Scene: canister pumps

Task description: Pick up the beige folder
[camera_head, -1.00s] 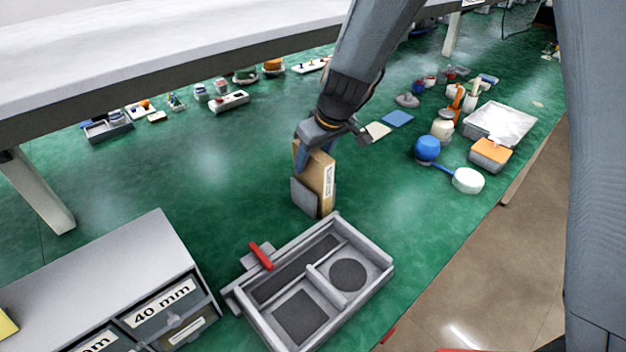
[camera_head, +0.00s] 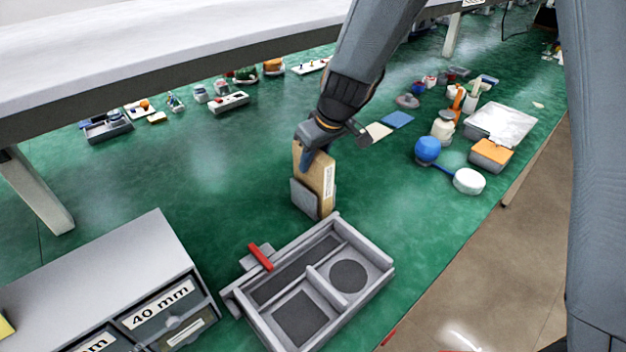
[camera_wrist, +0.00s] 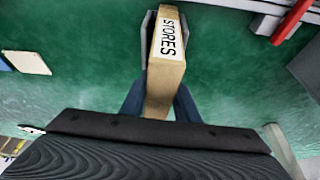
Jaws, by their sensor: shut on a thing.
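The beige folder (camera_head: 322,180) stands upright on the green bench in a grey holder (camera_head: 304,198). In the wrist view the folder (camera_wrist: 165,72) carries a white label reading "STORES", and the holder (camera_wrist: 145,38) shows beside its far end. My gripper (camera_head: 308,158) reaches down over the folder's upper part. In the wrist view my gripper (camera_wrist: 160,103) has one finger on each side of the folder and is shut on it. The folder's near end is partly hidden by my wrist.
A grey drawer unit (camera_head: 120,262) stands at lower left. A blue pad (camera_head: 397,119), a blue ball (camera_head: 427,149) and other items lie to the right. The bench left of the folder is clear.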

